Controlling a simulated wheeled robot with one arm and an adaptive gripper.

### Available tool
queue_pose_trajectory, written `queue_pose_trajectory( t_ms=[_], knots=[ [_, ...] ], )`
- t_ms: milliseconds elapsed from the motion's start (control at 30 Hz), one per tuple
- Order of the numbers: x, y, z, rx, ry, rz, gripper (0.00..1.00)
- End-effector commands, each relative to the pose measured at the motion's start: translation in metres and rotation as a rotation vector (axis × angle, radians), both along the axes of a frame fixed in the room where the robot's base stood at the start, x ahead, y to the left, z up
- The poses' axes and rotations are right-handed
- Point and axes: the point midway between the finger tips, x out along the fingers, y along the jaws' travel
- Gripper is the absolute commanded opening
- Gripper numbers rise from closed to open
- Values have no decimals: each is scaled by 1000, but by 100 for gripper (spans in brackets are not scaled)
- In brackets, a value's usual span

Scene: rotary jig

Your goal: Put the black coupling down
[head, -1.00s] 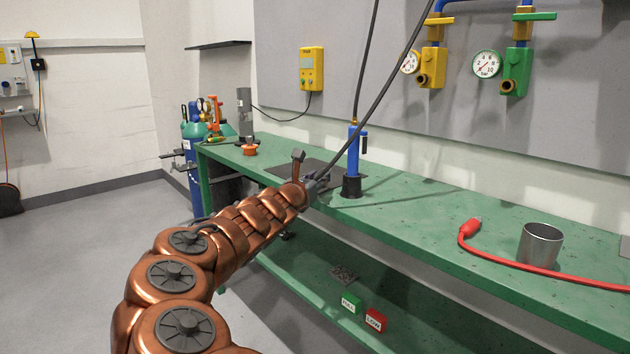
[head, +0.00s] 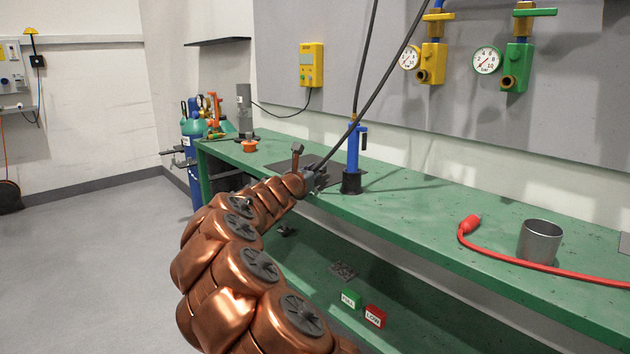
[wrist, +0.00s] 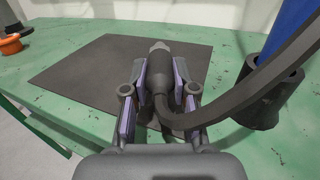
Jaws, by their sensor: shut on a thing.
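My gripper (wrist: 164,82) is shut on the black coupling (wrist: 162,72), which has a paler tapered tip pointing away from the wrist. A thick black hose (wrist: 245,95) bends out of the coupling to the right and up. The coupling is over a dark grey mat (wrist: 85,72) on the green bench; I cannot tell whether it touches the mat. In the head view, my gripper (head: 314,181) is small and partly hidden by my arm, just left of the blue cylinder. The mat (head: 322,164) shows behind it.
A blue cylinder (head: 353,148) stands upright in a black base (head: 351,183) close to the right of my gripper. An orange fitting (head: 249,146) sits to the left. A red hose (head: 480,246) and a metal cup (head: 540,242) lie farther right.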

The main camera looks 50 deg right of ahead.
Motion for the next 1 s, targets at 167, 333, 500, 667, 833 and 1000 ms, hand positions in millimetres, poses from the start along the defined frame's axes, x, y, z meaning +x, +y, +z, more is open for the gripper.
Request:
queue_pose_trajectory(
  t_ms=[167,333,500,667,833,1000],
  knots=[
    [0,1,-28,-1,4,2,0],
    [1,1,-28,-1,1,2,0],
    [0,1,-29,-1,1,2,0],
    [0,1,-30,0,1,2,35],
    [0,1,-30,0,1,2,52],
    [0,1,-30,0,1,2,52]
  ],
)
